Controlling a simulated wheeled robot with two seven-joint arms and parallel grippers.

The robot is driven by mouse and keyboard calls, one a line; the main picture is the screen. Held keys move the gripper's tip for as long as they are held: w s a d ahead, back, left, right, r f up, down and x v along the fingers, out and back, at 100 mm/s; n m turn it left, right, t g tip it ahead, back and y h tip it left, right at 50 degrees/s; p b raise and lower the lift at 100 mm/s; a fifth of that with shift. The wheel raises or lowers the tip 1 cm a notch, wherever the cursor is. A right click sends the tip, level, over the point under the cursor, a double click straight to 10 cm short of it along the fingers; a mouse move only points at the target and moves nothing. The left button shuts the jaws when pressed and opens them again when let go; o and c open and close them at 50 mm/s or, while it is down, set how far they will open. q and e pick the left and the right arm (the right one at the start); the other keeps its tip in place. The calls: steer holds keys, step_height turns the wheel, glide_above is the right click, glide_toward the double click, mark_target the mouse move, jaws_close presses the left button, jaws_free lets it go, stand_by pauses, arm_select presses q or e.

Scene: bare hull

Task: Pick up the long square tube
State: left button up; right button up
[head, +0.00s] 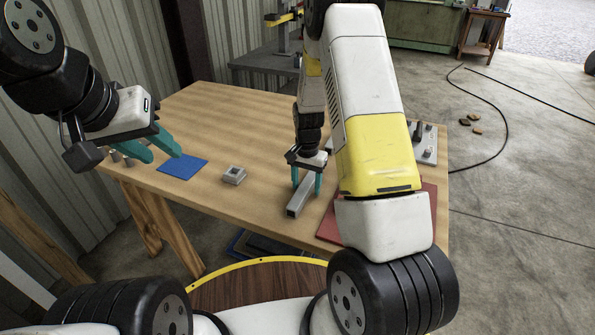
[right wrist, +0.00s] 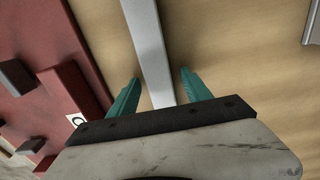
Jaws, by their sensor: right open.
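The long square tube (head: 299,198) is a grey bar lying on the wooden table, toward its front edge. My right gripper (head: 306,184) is over the tube, pointing down, with one teal finger on each side. In the right wrist view the tube (right wrist: 150,50) runs between the two open fingers (right wrist: 155,92), with a gap on both sides. I cannot tell how far the fingertips are above the table. My left gripper (head: 162,154) hangs over the table's left end, its teal fingers apart and nothing between them.
A blue mat (head: 183,166) and a small grey square block (head: 234,175) lie left of the tube. A red board (head: 329,229) lies close on its right, carrying raised red and dark parts in the wrist view (right wrist: 70,88). A grey plate with several pegs (head: 424,150) is behind my right arm.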

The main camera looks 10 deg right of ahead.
jaws_close()
steer(key=shift+r, duration=0.1)
